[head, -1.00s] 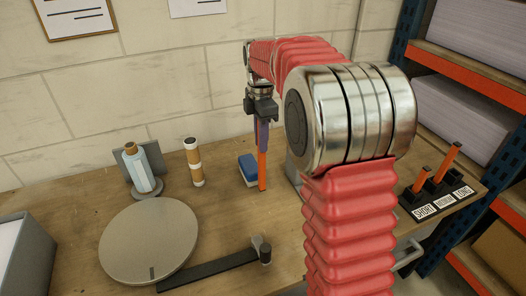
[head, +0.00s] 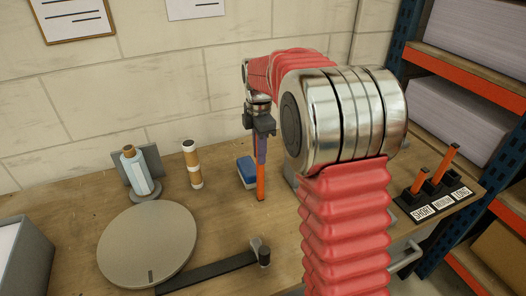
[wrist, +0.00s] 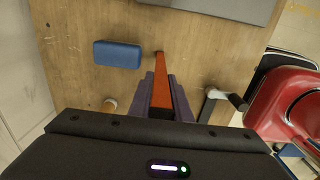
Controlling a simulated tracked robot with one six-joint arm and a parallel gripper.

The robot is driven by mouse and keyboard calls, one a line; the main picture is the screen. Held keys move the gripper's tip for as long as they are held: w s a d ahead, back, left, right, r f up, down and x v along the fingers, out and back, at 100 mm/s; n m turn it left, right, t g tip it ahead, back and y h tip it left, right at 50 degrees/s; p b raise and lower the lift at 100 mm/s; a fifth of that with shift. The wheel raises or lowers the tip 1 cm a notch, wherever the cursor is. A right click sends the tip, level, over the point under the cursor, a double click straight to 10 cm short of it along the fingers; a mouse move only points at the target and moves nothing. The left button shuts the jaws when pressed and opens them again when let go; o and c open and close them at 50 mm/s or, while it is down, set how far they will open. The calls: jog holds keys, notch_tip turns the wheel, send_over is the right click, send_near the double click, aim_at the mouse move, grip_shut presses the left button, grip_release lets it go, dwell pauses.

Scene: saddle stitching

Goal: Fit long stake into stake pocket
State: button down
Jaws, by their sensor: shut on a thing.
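My gripper (head: 261,150) is shut on a long orange stake (head: 261,183), which hangs nearly upright with its lower end free. The stake also shows between the purple-grey fingers in the wrist view (wrist: 161,95). A small dark upright cylinder (head: 264,257), which looks like the stake pocket, stands at the right end of a flat black bar (head: 210,272). It also shows in the wrist view (wrist: 237,102), right of the stake. In the head view the stake's tip is above and behind it, apart from it. Whether the tip touches the table cannot be told.
A blue block (head: 247,172) lies close beside the stake. A round grey disc (head: 147,247), a banded cylinder (head: 193,165) and a blue bottle (head: 138,170) stand left. A labelled rack (head: 410,203) at right holds two orange stakes. A grey bin (head: 35,262) is front left.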

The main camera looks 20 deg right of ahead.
jog(key=c, duration=1.6)
grip_release()
jog(key=shift+c, duration=0.2)
notch_tip(320, 180, up, 12)
jog(key=shift+f, duration=0.2)
jog(key=shift+r, duration=0.25)
